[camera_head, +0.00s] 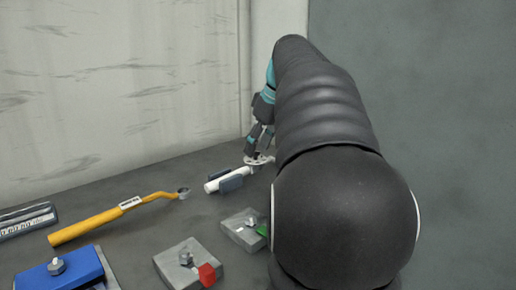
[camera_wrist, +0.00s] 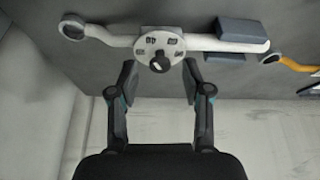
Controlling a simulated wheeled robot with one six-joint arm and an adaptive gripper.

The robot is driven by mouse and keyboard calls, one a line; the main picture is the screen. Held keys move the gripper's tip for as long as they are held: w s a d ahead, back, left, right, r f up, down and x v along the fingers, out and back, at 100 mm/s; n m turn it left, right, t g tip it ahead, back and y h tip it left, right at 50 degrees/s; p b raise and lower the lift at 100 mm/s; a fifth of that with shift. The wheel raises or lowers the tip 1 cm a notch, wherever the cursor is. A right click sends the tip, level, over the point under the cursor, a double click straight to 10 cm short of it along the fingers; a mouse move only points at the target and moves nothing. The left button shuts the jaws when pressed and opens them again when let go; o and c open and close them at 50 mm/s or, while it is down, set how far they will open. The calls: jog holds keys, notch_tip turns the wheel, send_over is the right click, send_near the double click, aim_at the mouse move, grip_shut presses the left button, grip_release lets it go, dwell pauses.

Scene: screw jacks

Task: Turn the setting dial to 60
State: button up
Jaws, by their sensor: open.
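The setting dial (camera_wrist: 146,43) is a round white disc with small dark marks and a black knob (camera_wrist: 159,63), mounted on a white bar-shaped tool (camera_wrist: 98,33). The marks are too small to read. In the head view the dial (camera_head: 260,160) is partly hidden by my gripper and arm. My gripper (camera_wrist: 160,76) is open and empty, with its fingers on either side of the knob in the wrist view, apparently not touching it. In the head view my gripper (camera_head: 256,150) reaches down over the dial.
Dark grey pads (camera_wrist: 251,30) sit along the bar. A yellow-handled wrench (camera_head: 88,226) lies to the left. Nearer are a blue block (camera_head: 60,279), a grey block with a red piece (camera_head: 181,268) and one with a green piece (camera_head: 240,230). A pale wall (camera_head: 120,80) stands behind.

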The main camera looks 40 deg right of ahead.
jog(key=shift+w+f, duration=0.1)
jog(key=shift+f, duration=0.15)
grip_shut()
jog(key=shift+a+m, duration=0.1)
jog(key=shift+m, duration=0.2)
jog(key=m+h+p, duration=0.1)
jog(key=m, duration=0.1)
jog(key=m+h, duration=0.1)
jog(key=m, duration=0.2)
jog(key=shift+a+r+m+p, duration=0.2)
jog(key=shift+m+p, duration=0.1)
jog(key=shift+p, duration=0.1)
jog(key=m+h+p, duration=0.1)
jog(key=m, duration=0.1)
jog(key=m+g+h+p, duration=0.1)
jog(key=m, duration=0.2)
jog(key=shift+a+f, duration=0.1)
jog(key=shift+f, duration=0.05)
jog(key=shift+m, duration=0.4)
